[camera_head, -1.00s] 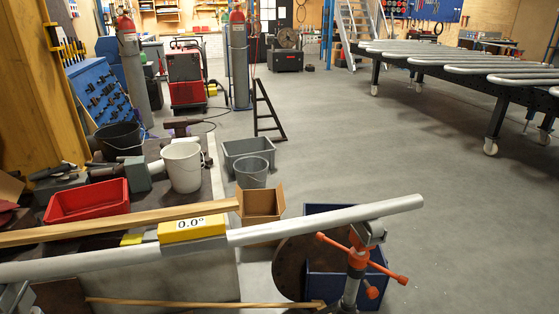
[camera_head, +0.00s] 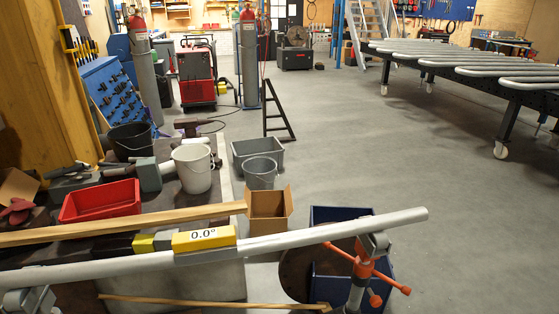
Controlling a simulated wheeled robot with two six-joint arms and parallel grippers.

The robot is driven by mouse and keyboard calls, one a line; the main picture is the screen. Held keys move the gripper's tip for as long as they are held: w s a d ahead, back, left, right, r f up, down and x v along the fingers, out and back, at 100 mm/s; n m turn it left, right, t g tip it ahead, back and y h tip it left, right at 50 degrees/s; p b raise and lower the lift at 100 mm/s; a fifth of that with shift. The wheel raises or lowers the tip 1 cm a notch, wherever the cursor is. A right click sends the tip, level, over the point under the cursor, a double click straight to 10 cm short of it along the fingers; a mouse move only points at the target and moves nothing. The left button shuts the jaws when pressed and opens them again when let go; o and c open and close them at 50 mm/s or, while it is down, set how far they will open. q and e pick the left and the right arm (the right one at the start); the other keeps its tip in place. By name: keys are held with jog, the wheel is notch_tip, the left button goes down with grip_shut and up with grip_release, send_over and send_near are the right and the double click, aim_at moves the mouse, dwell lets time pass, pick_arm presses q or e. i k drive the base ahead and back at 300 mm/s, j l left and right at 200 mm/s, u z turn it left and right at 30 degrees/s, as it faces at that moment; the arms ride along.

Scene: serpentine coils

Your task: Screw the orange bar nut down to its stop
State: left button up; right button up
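The orange bar nut (camera_head: 366,266) is in the head view at lower right. Its bars stick out to several sides, and it sits around the upright grey post of a stand, below the stand's head (camera_head: 374,244). The near end of the post is cut off by the picture's lower edge. A long grey pipe (camera_head: 330,233) rests across this stand and another support (camera_head: 30,299) at lower left. A yellow level (camera_head: 204,238) reading 0.0° sits on the pipe. Neither of my grippers is in view. How far the nut is from its stop cannot be told.
A blue bin (camera_head: 338,214) and a dark round disc stand behind the nut. A cardboard box (camera_head: 268,209), grey bucket (camera_head: 261,173) and grey crate are farther back. A wooden beam (camera_head: 120,224) and red tray (camera_head: 100,201) lie at left. Open floor (camera_head: 440,160) is at right.

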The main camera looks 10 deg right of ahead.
aim_at(362, 271)
jog(key=z, duration=1)
